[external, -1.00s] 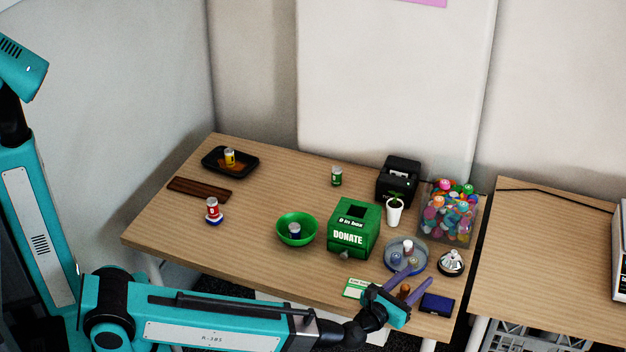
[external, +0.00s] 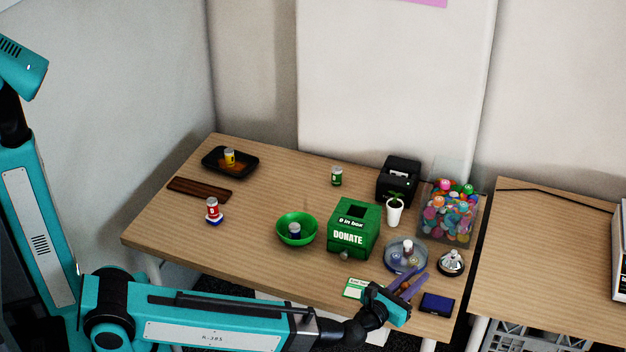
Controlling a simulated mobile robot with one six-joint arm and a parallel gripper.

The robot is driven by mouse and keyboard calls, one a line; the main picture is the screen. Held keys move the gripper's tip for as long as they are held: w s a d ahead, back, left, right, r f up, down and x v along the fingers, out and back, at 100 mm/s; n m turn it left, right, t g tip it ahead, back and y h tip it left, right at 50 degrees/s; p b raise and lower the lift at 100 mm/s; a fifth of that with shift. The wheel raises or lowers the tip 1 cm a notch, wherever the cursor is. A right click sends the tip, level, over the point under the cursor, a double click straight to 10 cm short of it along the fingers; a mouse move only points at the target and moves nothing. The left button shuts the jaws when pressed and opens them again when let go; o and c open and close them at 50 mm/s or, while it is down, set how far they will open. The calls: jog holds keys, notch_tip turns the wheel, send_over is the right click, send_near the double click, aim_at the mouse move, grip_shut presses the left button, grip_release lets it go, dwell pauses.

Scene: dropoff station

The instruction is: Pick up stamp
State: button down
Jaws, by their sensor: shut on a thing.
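The stamp (external: 404,287), a small brown upright piece, stands at the front right of the table, mostly hidden between the purple fingers. My gripper (external: 418,275) reaches in from the front edge, low over the table, with its fingers on either side of the stamp. It is shut on the stamp. The stamp's base is hidden, and it appears to be still at table height.
A dark blue ink pad (external: 437,303) lies just right of my gripper, and a green-and-white card (external: 355,288) lies to its left. A round clear tray (external: 390,262) with small cans and a silver bell (external: 451,262) stand behind. A green donation box (external: 350,240) is further left.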

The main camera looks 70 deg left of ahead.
notch_tip(320, 180, up, 2)
jog(key=shift+r, duration=0.25)
jog(key=shift+s+r, duration=0.2)
jog(key=shift+s, duration=0.05)
jog(key=shift+s+r+b, duration=0.1)
jog(key=shift+s+b, duration=0.2)
jog(key=shift+s, duration=0.9)
jog(key=shift+r+p, duration=0.15)
jog(key=shift+p, duration=0.3)
jog(key=shift+s+p, duration=0.15)
jog(key=shift+p, duration=0.5)
jog(key=shift+s+a+p, duration=0.1)
jog(key=shift+p, duration=0.3)
jog(key=s+r+p, duration=0.1)
jog(key=s+p, duration=1.1)
jog(key=p, duration=0.7)
jog(key=shift+s+a+p, duration=0.2)
jog(key=shift+s+p, duration=0.1)
jog(key=shift+p, duration=0.05)
